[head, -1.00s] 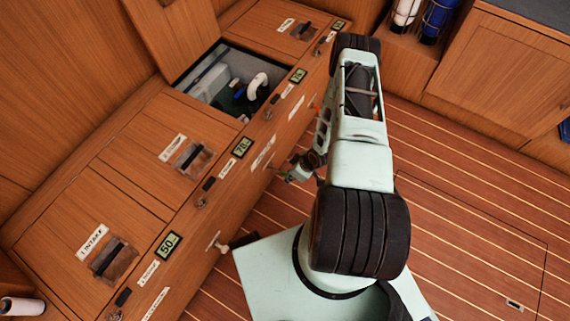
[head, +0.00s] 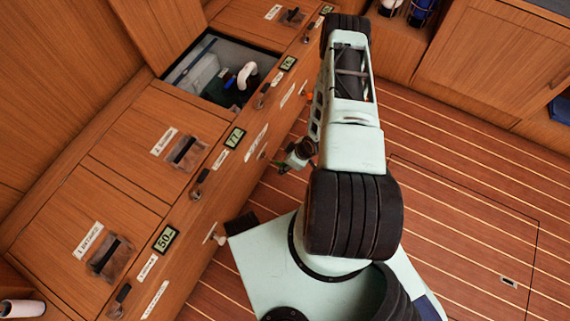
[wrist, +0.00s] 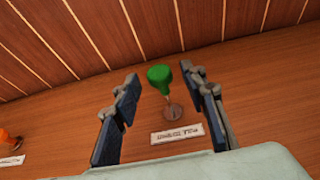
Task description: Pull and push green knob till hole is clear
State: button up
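The green knob (wrist: 160,74) stands out on a short stem from a round metal plate on the wooden front panel, above a white label (wrist: 177,133) in the wrist view. My gripper (wrist: 165,88) is open, with one dark finger on each side of the knob and visible gaps to both. In the head view my gripper (head: 294,160) is beside the cabinet front, small and partly hidden by my arm; a bit of green shows by it. No hole that I can make out shows in either view.
An orange knob (wrist: 8,136) is on the same panel to the left. The cabinet (head: 140,120) has several lids, small displays and an open compartment (head: 222,72) with a white pipe. The striped floor (head: 450,180) to the right is clear.

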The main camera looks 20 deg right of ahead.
jog(key=v, duration=1.1)
jog(key=shift+s, duration=0.15)
jog(key=shift+r, duration=0.1)
jog(key=shift+c, duration=0.3)
